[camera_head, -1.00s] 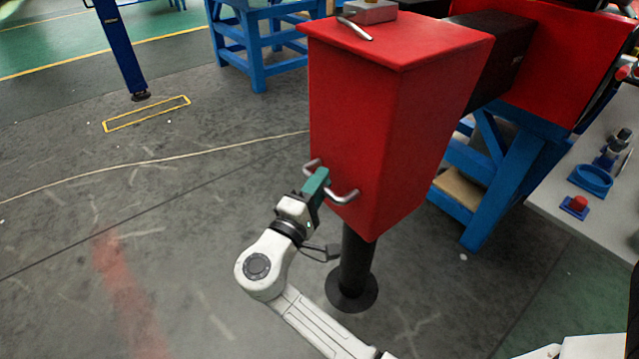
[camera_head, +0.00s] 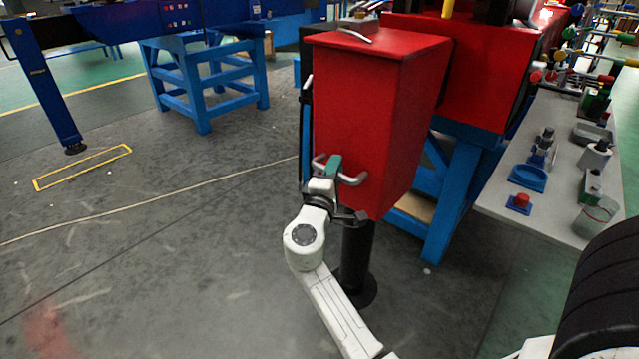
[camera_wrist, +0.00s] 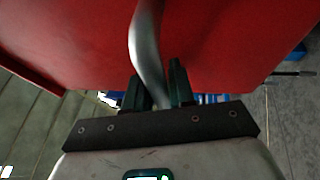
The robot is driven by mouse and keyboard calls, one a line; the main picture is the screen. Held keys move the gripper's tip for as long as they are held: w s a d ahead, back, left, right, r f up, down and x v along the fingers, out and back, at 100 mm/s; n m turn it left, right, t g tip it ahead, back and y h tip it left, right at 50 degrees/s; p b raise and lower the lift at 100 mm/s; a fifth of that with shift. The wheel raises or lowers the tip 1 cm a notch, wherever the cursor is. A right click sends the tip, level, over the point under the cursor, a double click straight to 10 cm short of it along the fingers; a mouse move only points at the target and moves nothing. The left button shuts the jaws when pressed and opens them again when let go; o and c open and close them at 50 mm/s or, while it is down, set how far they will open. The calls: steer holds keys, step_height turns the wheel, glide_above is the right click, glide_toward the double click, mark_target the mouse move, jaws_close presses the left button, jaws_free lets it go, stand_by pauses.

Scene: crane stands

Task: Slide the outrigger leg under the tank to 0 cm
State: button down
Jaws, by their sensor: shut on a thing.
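A red box-shaped housing (camera_head: 365,110) with a flat lid stands in the middle of the head view. A black leg post (camera_head: 356,255) with a round foot shows beneath it. A bent silver handle (camera_head: 352,180) sticks out low on its near face. My gripper (camera_head: 334,166) is shut on this handle. In the wrist view the handle (camera_wrist: 146,50) runs between the two dark fingers (camera_wrist: 157,88), with the red face close beyond. The housing stands close against a larger red body (camera_head: 470,85); any beam between them is hidden. No centimetre scale can be read.
A blue trestle (camera_head: 440,200) stands right behind the housing. A grey table (camera_head: 560,205) with several small items is at the right. Another blue leg (camera_head: 50,95) stands near a yellow floor outline (camera_head: 82,167) at left. The floor at left is clear.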

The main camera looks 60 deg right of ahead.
steer(key=shift+d+f, duration=0.15)
steer(key=shift+f, duration=0.25)
steer(key=c, duration=1.2)
jaws_free()
steer(key=shift+o, duration=0.7)
steer(key=shift+r, duration=0.1)
steer(key=s+a+f, duration=0.1)
steer(key=a, duration=0.9)
steer(key=shift+s+a+f, duration=0.15)
steer(key=shift+a+f, duration=0.2)
